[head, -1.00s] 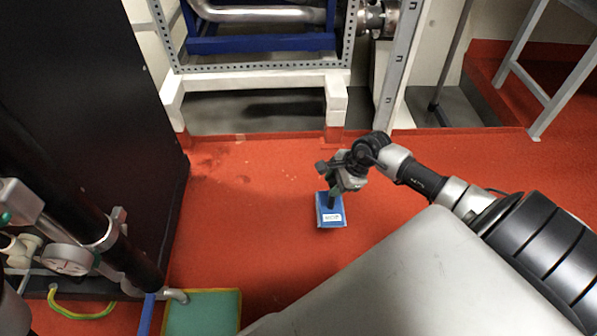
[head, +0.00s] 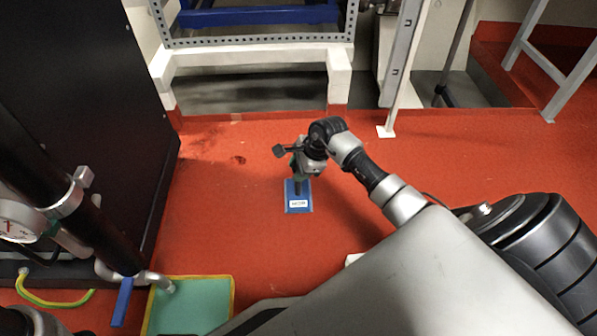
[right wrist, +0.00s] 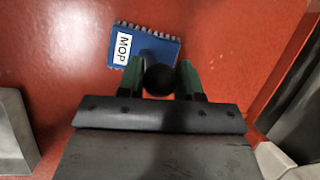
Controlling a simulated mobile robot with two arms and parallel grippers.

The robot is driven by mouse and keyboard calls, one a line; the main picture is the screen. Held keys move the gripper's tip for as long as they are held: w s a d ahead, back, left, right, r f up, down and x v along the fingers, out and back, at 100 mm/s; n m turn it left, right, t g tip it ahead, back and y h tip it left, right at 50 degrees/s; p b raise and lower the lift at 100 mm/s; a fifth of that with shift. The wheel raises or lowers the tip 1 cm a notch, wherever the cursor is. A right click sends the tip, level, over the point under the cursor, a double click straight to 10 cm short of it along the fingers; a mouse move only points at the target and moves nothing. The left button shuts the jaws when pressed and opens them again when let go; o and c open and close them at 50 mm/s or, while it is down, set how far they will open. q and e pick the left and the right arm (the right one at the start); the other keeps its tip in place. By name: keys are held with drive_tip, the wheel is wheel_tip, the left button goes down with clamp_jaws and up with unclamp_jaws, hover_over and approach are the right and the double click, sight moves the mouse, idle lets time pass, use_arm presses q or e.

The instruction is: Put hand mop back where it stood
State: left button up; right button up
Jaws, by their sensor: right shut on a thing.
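The hand mop (head: 298,194) has a flat blue head with a white label and an upright dark handle. In the right wrist view the mop's blue head (right wrist: 150,48) shows the label "MOP" and a fringed far edge. My right gripper (head: 297,170) is shut on the mop's handle, whose round dark end shows between the green fingers (right wrist: 160,80) in the right wrist view. The head lies over the red floor; I cannot tell whether it touches it. My left gripper is not in view.
A green mat with a yellow rim (head: 190,305) lies on the floor at the lower left. A black cabinet (head: 85,110) and pipes with a gauge stand at the left. A white-footed frame (head: 250,55) stands at the back. Red floor around the mop is clear.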

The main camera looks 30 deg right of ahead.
drive_tip(key=shift+f, duration=0.2)
drive_tip(key=o, duration=0.9)
drive_tip(key=shift+r, duration=0.1)
